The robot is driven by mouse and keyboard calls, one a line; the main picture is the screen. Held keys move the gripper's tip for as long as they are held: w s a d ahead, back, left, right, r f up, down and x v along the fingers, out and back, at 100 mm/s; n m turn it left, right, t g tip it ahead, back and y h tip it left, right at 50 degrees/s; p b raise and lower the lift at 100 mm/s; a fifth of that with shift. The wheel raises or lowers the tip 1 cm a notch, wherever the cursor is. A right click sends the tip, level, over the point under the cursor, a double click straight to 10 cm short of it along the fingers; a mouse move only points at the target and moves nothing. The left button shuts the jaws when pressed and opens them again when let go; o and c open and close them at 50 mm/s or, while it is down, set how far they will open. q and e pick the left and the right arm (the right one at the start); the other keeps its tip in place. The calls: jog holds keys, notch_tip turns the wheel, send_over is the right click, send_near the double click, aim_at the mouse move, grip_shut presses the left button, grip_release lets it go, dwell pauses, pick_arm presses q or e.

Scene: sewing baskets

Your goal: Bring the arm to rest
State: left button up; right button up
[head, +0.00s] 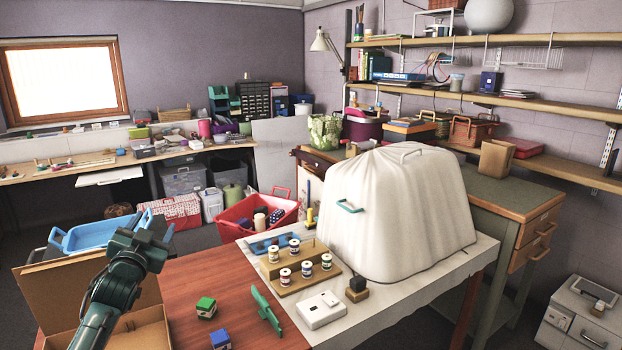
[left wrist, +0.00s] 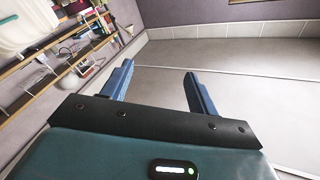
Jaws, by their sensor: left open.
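My left arm comes in at the lower left of the head view, its dark green wrist raised over an open cardboard box (head: 60,290). My left gripper (head: 150,222) points away from me, toward the blue basket. In the left wrist view the left gripper (left wrist: 158,85) has its two blue fingers apart with nothing between them. Beyond the fingers are grey wall and floor surfaces, with tilted shelves at the left. My right gripper is in neither view.
A wooden table (head: 185,275) holds a green block (head: 206,308), a blue block (head: 220,340) and a green tool (head: 266,310). To its right are a spool rack (head: 300,283), a white box (head: 320,310) and a large white cover (head: 400,215). A red basket (head: 235,218) stands behind.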

pick_arm(q)
jog(key=s+d+f+g+h, duration=0.1)
jog(key=s+d+f+g, duration=0.15)
jog(key=s+f, duration=0.35)
jog(key=s+d+f+g+h, duration=0.1)
jog(key=s+d+f, duration=0.3)
jog(key=f, duration=0.5)
jog(key=s+d+f+g+h, duration=0.1)
jog(key=s+d+f+g, duration=0.1)
jog(key=s+d+f, duration=0.35)
jog(key=s+d+f+g, duration=0.1)
jog(key=s+d+f, duration=0.2)
jog(key=s, duration=0.5)
jog(key=s+d+f+n+g+h, duration=0.1)
jog(key=s+d+f, duration=0.2)
jog(key=s, duration=0.5)
jog(key=s+d+f+g+h, duration=0.1)
jog(key=s+d+f, duration=0.1)
jog(key=s, duration=0.6)
jog(key=shift+d+f+n, duration=0.3)
jog(key=shift+d+f, duration=0.1)
jog(key=shift+f, duration=0.4)
jog(key=shift+g, duration=0.25)
